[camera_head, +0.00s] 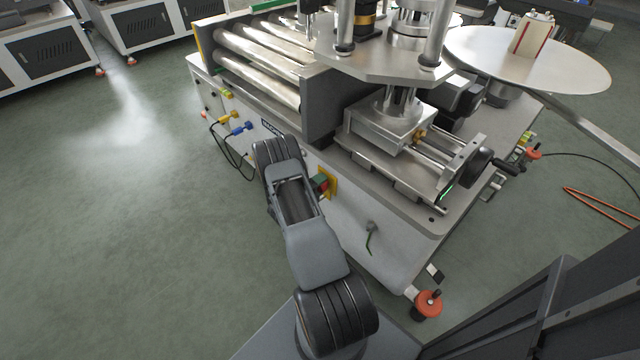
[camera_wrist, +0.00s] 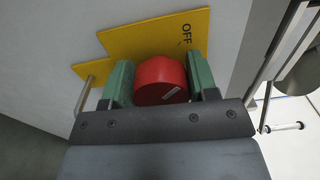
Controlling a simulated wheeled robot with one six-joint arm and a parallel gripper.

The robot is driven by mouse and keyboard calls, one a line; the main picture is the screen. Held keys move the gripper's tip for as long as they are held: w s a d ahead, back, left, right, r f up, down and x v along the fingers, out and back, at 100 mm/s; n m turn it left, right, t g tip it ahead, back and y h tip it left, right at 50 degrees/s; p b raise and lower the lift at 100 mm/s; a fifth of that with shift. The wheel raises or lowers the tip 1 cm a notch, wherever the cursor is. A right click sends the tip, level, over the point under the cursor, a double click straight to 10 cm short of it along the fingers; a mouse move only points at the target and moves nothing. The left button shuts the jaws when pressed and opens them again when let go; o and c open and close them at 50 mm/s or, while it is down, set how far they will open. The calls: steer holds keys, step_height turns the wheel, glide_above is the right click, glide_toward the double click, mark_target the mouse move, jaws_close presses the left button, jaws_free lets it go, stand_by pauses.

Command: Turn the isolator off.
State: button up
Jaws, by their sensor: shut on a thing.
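The isolator's red knob (camera_wrist: 160,80) sits on a yellow plate (camera_wrist: 150,37) marked OFF near its upper right edge in the wrist view. A pale line on the knob's face slants. My gripper (camera_wrist: 160,84) has its two green fingers on either side of the knob, shut on it. In the head view the yellow plate (camera_head: 331,180) is on the white front panel of the machine, and my gripper (camera_head: 320,184) is against it, partly hidden by my arm.
The labelling machine (camera_head: 365,238) stands over the panel, with rollers (camera_head: 260,62) and a round disc (camera_head: 565,62) on top. Blue and yellow plugs (camera_head: 238,129) with hanging cables are left of the isolator. A small lever (camera_head: 371,230) is to its right. Open floor lies left.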

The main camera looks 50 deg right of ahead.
steer(key=shift+n, duration=0.3)
stand_by(0.4)
steer(key=o, duration=0.9)
steer(key=a, duration=0.4)
steer(key=a+p, duration=0.1)
steer(key=a, duration=0.4)
steer(key=w+a+p, duration=0.1)
steer(key=a, duration=0.4)
steer(key=shift+d, duration=0.1)
